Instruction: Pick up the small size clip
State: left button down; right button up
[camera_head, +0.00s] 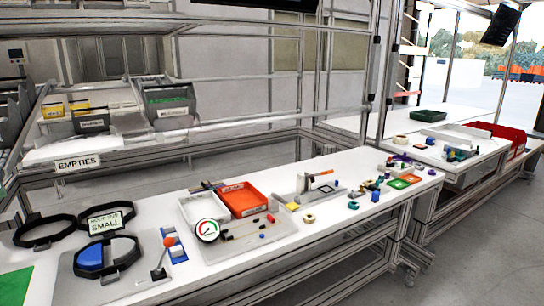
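I cannot single out the small size clip; many parts are too small to tell. A sign ending in "SMALL" (105,222) lies in a black ring holder at the left of the white workbench (300,255). Several small dark and red-tipped pieces lie on a pale board (246,246) near the bench middle. Small blue, yellow and purple parts, such as a blue piece (375,196), lie farther right. Neither my left nor my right gripper is in view.
A black holder with a blue insert (89,257) and an orange-knobbed lever (169,241) stand at the front left. A round gauge (207,231) and an orange tray (243,199) are mid-bench. An "EMPTIES" shelf (78,163) and metal posts stand behind. Floor at right is clear.

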aim_at(176, 250)
jog(key=i+u, duration=0.4)
jog(key=i+l+u, duration=0.25)
jog(key=i+u, duration=0.25)
jog(key=i, duration=0.25)
jog(key=i+l+u, duration=0.15)
jog(key=i, duration=0.15)
